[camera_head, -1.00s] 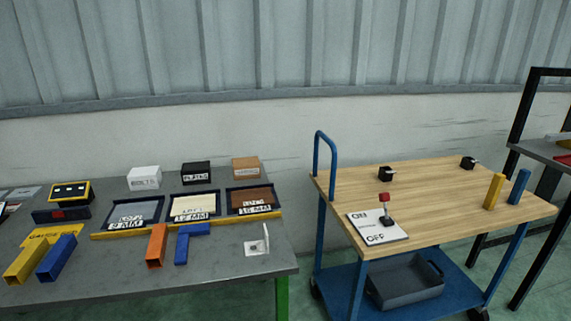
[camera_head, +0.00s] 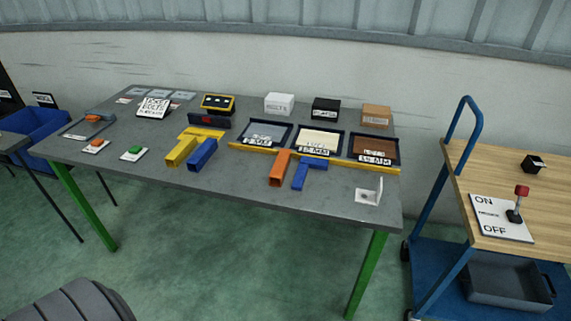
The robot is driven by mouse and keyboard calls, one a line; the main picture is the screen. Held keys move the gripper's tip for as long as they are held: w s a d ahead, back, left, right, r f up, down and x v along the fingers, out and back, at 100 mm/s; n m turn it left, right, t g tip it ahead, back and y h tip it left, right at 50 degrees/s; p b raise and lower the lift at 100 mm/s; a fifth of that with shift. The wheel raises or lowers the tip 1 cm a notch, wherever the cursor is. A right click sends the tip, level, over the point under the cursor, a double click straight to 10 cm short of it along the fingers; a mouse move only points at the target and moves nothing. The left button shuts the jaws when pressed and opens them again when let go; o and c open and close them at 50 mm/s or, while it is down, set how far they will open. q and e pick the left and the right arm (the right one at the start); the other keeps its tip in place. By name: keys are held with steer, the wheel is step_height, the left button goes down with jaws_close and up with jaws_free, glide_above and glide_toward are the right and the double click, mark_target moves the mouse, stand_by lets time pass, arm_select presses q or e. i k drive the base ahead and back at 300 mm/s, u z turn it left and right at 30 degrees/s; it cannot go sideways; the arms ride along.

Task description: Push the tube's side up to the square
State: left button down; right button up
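Neither of my grippers shows in the head view. An orange square tube (camera_head: 280,168) lies on the grey table near its front edge, with its open end facing me. A blue L-shaped piece (camera_head: 300,176) lies just right of it; I cannot tell whether they touch. A yellow tube (camera_head: 181,151) and a blue tube (camera_head: 202,154) lie side by side further left, close to a yellow plate. A small pale angle bracket (camera_head: 370,193) stands near the table's right front corner. Which piece is the square is not clear from the view.
A yellow rail (camera_head: 360,167) runs before several labelled trays (camera_head: 375,149). Small boxes (camera_head: 279,104) stand behind them. Green (camera_head: 134,153) and orange (camera_head: 96,147) buttons sit at left. A wooden-topped cart (camera_head: 480,170) with a lever stands right, across a gap.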

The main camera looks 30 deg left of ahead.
mark_target(277, 174)
steer(key=z, duration=2.8)
steer(key=k, duration=2)
steer(key=u, duration=1.55)
